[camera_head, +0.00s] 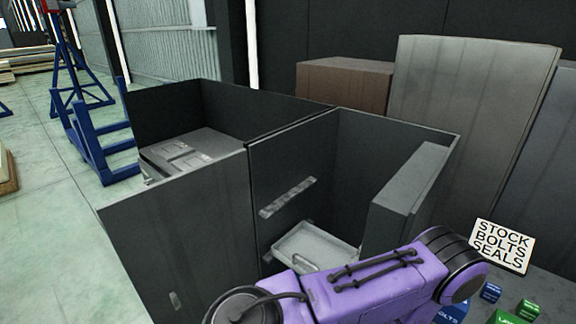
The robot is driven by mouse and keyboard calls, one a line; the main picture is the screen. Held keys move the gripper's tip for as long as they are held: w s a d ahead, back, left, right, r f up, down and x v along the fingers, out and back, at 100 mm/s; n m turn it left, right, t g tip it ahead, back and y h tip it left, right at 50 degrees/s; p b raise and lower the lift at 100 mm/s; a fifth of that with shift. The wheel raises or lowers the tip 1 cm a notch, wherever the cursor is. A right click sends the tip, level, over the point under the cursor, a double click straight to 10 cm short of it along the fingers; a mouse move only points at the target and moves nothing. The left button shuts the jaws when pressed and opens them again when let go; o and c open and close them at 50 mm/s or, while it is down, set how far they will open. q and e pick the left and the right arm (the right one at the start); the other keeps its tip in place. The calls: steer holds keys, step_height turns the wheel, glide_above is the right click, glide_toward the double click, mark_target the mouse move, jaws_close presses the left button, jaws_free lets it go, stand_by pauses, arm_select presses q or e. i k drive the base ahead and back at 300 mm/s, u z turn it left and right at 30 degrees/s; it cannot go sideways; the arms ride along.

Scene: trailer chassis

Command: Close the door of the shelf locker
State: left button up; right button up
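The dark grey shelf locker (285,155) stands in the middle of the head view. A flat dark panel with a small pale handle (173,300), which looks like its door (180,235), stands out at the front left, swung open. A grey case (190,150) shows behind this panel on the left side. A pale tray (315,243) lies low in the right part, below a short light strip on the inner wall. One of my purple arm links crosses the bottom right and hides the lower front. Neither gripper shows.
A grey block-like panel (408,190) stands at the locker's right side. A brown box (345,84) and tall grey panels (465,120) are behind. A sign (500,246) and small blue and green boxes (508,317) are at lower right. Blue stands (95,135) are left; pale floor there is clear.

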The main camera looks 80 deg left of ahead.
mark_target(190, 233)
steer(key=z, duration=0.85)
steer(key=k, duration=2.95)
steer(key=u, duration=1.75)
steer(key=i, duration=0.55)
steer(key=z, duration=0.35)
